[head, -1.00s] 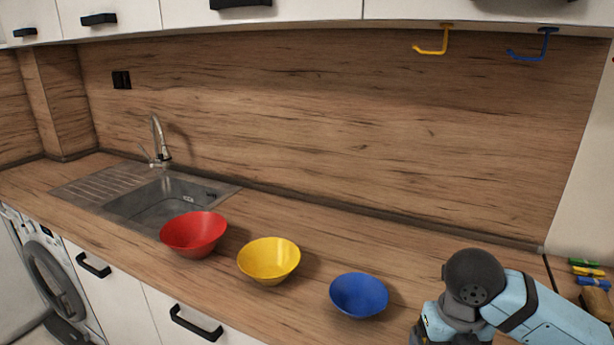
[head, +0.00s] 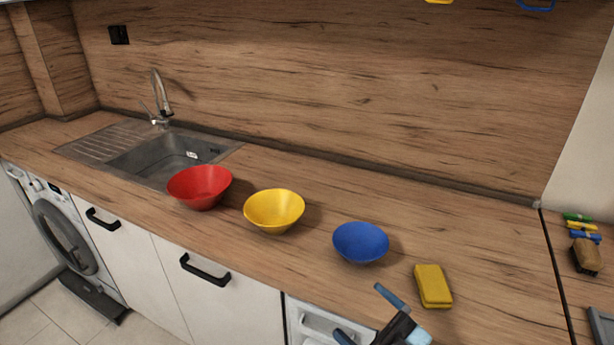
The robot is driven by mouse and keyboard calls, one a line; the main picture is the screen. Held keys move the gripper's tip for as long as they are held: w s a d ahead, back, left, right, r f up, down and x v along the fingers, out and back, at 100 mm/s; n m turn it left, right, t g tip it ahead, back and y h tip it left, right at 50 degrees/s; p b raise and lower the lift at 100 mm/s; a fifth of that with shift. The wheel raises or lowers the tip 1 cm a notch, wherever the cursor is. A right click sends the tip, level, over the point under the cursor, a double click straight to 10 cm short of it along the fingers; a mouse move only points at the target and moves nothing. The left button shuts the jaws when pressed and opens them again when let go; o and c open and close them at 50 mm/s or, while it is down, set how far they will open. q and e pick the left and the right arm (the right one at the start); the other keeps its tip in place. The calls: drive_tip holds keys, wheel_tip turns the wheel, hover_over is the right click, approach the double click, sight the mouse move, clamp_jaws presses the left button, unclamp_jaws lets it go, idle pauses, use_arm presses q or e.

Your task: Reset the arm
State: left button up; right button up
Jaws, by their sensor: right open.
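My right gripper (head: 368,316) shows at the bottom right of the head view, in front of the counter's front edge. Its two blue-tipped fingers are spread apart with nothing between them. A yellow sponge (head: 433,286) lies on the counter just right of and beyond it, apart from the fingers. The rest of my right arm is mostly out of the picture. My left gripper is not in view.
A red bowl (head: 200,187), a yellow bowl (head: 274,210) and a blue bowl (head: 361,242) stand in a row on the wooden counter (head: 480,235). A sink (head: 165,158) is at the left. A brush (head: 586,255) and coloured clips (head: 581,228) lie at the far right.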

drive_tip(key=s+d+f+m+t+h, duration=0.1)
drive_tip(key=d+f+m+h, duration=0.3)
drive_tip(key=f+m+h, duration=0.35)
drive_tip(key=s+d+f+m+t+h, duration=0.1)
drive_tip(key=s+d+f+m+h, duration=0.1)
drive_tip(key=d+f+m+h, duration=0.5)
drive_tip(key=s+a+f+m+g, duration=0.15)
drive_tip(key=s+f+g, duration=0.5)
drive_tip(key=f, duration=0.65)
wheel_tip(320, 180, up, 12)
drive_tip(key=s+t+p, duration=0.1)
drive_tip(key=t+p, duration=0.1)
drive_tip(key=p, duration=1)
drive_tip(key=shift+s+d+f+h, duration=0.25)
drive_tip(key=shift+s+d+h, duration=0.05)
drive_tip(key=shift+d+h, duration=0.15)
